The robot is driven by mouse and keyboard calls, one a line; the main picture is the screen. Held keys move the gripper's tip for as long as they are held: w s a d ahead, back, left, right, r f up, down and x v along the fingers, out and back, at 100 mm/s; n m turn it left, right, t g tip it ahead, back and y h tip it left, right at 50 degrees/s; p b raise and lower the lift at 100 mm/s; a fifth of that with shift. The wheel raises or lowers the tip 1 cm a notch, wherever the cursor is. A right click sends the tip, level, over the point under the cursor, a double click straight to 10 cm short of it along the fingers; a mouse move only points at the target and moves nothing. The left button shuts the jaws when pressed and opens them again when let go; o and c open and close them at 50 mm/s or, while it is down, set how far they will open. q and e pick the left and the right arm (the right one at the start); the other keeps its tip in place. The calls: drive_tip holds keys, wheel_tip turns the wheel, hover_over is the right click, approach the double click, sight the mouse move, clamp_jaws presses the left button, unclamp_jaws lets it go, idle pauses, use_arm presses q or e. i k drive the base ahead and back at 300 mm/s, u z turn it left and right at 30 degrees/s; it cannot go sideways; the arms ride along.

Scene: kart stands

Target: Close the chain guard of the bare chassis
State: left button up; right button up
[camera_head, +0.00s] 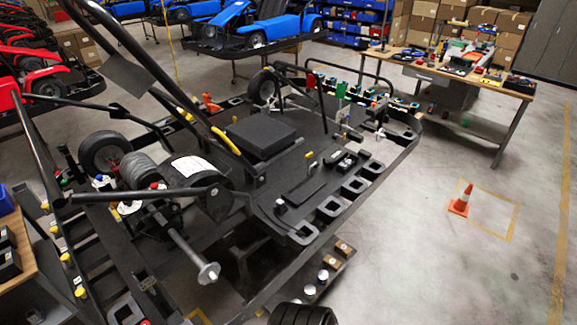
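The bare chassis (285,182) is a black kart frame on a stand, filling the left and middle of the head view. A dark rounded cover with a white label (193,166) sits at its rear, beside a grey ribbed cylinder (138,170); it may be the chain guard, but I cannot tell for sure. I cannot tell whether it is open or closed. A rear axle (188,250) sticks out below it, ending in a light hub. Black tubes cross in front and hide part of this area. I make out neither of my grippers in this view.
A wooden workbench (468,75) with tools stands at the back right. An orange cone (462,200) stands on clear floor at the right. Blue karts (245,25) are at the back, red karts (35,65) at the left. A black tire (302,313) shows at the bottom edge.

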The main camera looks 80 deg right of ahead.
sight(183, 171)
drive_tip(key=z, duration=2)
drive_tip(key=i, duration=0.8)
drive_tip(key=u, duration=0.3)
